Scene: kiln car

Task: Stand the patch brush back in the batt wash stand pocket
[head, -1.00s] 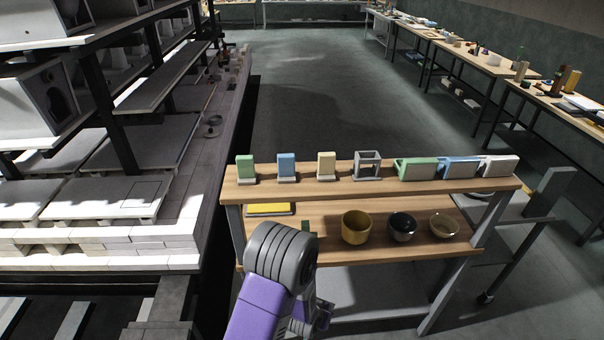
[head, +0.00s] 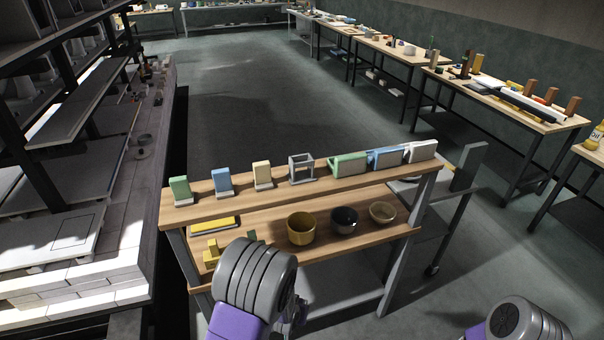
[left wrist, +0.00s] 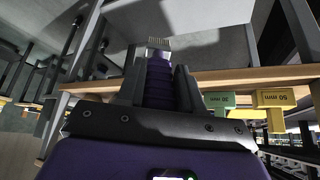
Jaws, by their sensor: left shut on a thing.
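In the left wrist view the patch brush (left wrist: 160,84) has a purple ribbed handle, a metal ferrule and pale bristles pointing away from me. My left gripper (left wrist: 159,75) is shut on its handle. In the head view my left arm's rounded grey links hide the brush and most of the gripper, in front of the wooden shelf unit. An open grey frame (head: 302,168) stands on the upper shelf and looks empty; I cannot tell for sure if it is the batt wash stand. My right gripper is out of view.
The upper shelf (head: 205,199) also holds a green block (head: 180,190), a blue block (head: 222,181), a cream block (head: 262,175) and tilted holders at the right. Bowls (head: 301,229) stand on the lower shelf. The kiln car (head: 120,190) is at left. Open floor lies behind.

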